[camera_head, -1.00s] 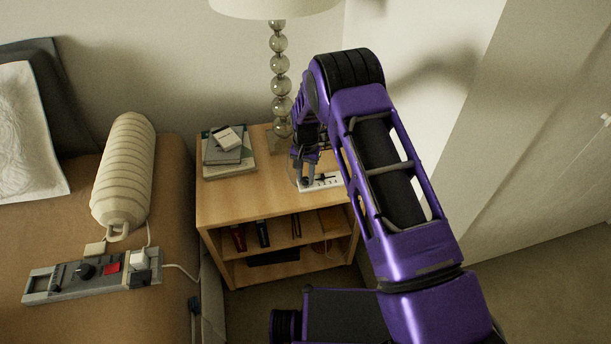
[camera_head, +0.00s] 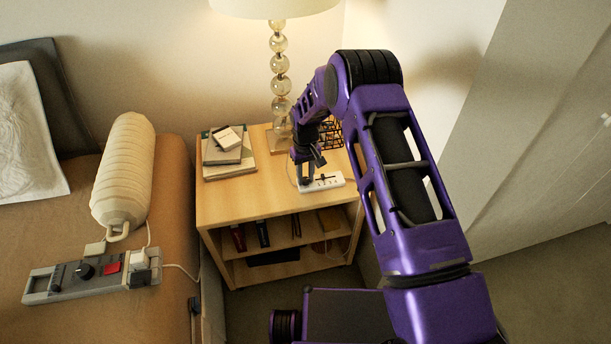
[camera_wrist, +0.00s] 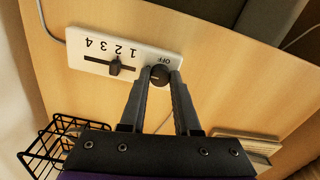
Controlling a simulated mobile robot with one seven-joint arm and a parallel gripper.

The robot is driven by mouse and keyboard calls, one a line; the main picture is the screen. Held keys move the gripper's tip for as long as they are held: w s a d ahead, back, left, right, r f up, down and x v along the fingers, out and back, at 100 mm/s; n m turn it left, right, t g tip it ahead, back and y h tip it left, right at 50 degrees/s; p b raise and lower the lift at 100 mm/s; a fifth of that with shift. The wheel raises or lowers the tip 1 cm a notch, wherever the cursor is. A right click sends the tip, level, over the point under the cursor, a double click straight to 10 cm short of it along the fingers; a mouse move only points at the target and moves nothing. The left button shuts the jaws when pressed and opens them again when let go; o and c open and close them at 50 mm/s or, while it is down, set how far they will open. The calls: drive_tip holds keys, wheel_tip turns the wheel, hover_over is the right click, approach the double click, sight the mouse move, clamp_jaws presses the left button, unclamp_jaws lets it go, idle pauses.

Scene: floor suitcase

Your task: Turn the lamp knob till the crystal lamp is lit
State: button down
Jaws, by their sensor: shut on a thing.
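The crystal lamp (camera_head: 280,62) stands at the back of the nightstand, a stem of clear balls under a white shade (camera_head: 275,6). The shade glows and the wall around it is bright. A white control strip (camera_head: 330,180) lies on the nightstand; in the wrist view the strip (camera_wrist: 84,62) carries a slider (camera_wrist: 115,66) marked 1 to 4 and a round black knob (camera_wrist: 160,75) by the word OFF. My gripper (camera_head: 306,182) reaches down to the strip. In the wrist view my gripper (camera_wrist: 160,80) has its fingertips shut on the knob's two sides.
Books (camera_head: 228,158) with a small box lie on the nightstand (camera_head: 240,205) at left. A black wire basket (camera_head: 330,135) stands behind my gripper. The bed at left holds a ribbed cream cylinder (camera_head: 125,175) and a grey control panel (camera_head: 60,282). The nightstand's front middle is clear.

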sight(305, 179)
idle(0.4)
drive_tip(key=c, duration=0.6)
unclamp_jaws()
drive_tip(key=shift+r, duration=0.1)
wheel_tip(305, 179, up, 17)
drive_tip(key=shift+r+p, duration=0.15)
drive_tip(key=shift+p, duration=1)
